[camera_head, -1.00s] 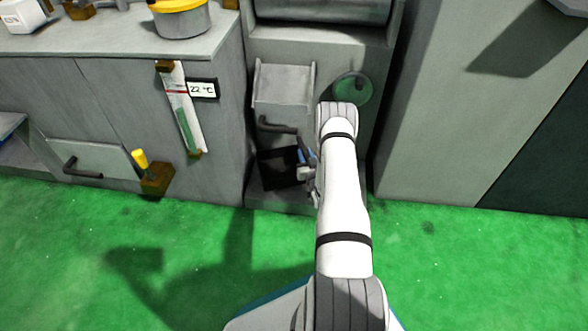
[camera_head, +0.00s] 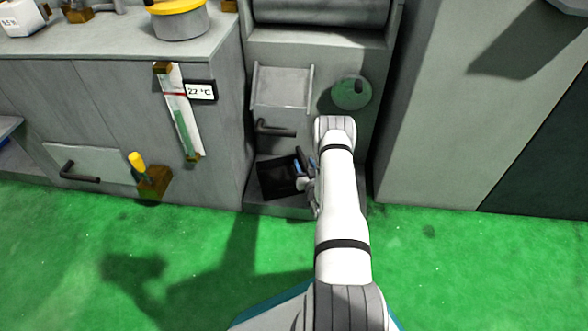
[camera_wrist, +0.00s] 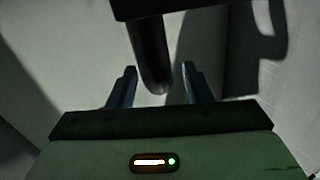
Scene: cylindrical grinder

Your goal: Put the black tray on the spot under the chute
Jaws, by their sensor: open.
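The black tray (camera_head: 277,179) sits on the grey ledge (camera_head: 278,208) at the foot of the machine, below the grey chute (camera_head: 283,88), turned slightly askew. The marked spot itself cannot be made out. My gripper (camera_head: 306,169) is at the tray's right side, partly hidden by my arm. In the wrist view my gripper (camera_wrist: 158,70) is open, with its two blue fingers apart. A dark bar (camera_wrist: 150,48), which looks like the tray's handle, lies between them with gaps on both sides. A black edge at the top looks like the tray (camera_wrist: 195,8).
A dark bar handle (camera_head: 276,129) sticks out between chute and tray. A round green disc (camera_head: 351,93) is on the machine front. A cabinet (camera_head: 110,120) stands left, with a yellow-handled tool in a brown holder (camera_head: 154,181). Green floor in front is clear.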

